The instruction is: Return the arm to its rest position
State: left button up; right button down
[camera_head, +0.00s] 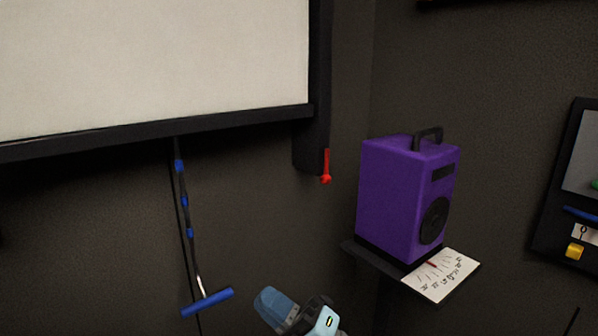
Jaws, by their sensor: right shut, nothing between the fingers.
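My right arm, with light-blue and dark parts, comes up from the bottom edge of the head view, just right of the middle. My right gripper (277,306) is at its blue-grey upper left end. It is shut and empty, and its fingertips are hard to make out. It is apart from the blue pull handle to its left and the shelf to its right. My left gripper is not in view.
A purple speaker (394,198) stands on a dark shelf with a white dial plate (441,275). A cord with a blue handle (207,302) hangs below a large screen (150,60). A red lever (326,168) is beside the screen. A dark panel (552,232) is at the right edge.

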jog(key=s+d+f+m+t+h, duration=0.1)
jog(key=d+f+m+t+h, duration=0.3)
jog(key=d+f+m+h, duration=0.45)
jog(key=s+d+f+m+t+h, duration=0.1)
jog(key=d+f+m+t+h, duration=0.5)
jog(key=m, duration=0.5)
jog(key=s+d+f+m+g+h, duration=0.2)
jog(key=s+d+f+m+g, duration=0.2)
jog(key=s+f, duration=0.3)
jog(key=s+d+f+m+g+h, duration=0.2)
jog(key=s+d+f+m+g, duration=0.15)
jog(key=s+f, duration=0.45)
pick_arm(q)
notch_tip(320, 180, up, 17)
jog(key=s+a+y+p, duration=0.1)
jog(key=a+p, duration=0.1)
jog(key=p, duration=2.4)
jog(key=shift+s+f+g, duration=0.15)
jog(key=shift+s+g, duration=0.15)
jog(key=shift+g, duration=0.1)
pick_arm(e)
notch_tip(320, 180, up, 15)
jog(key=d+g+h, duration=0.1)
jog(key=d, duration=0.1)
jog(key=shift+w+r, duration=0.15)
jog(key=shift+w, duration=0.15)
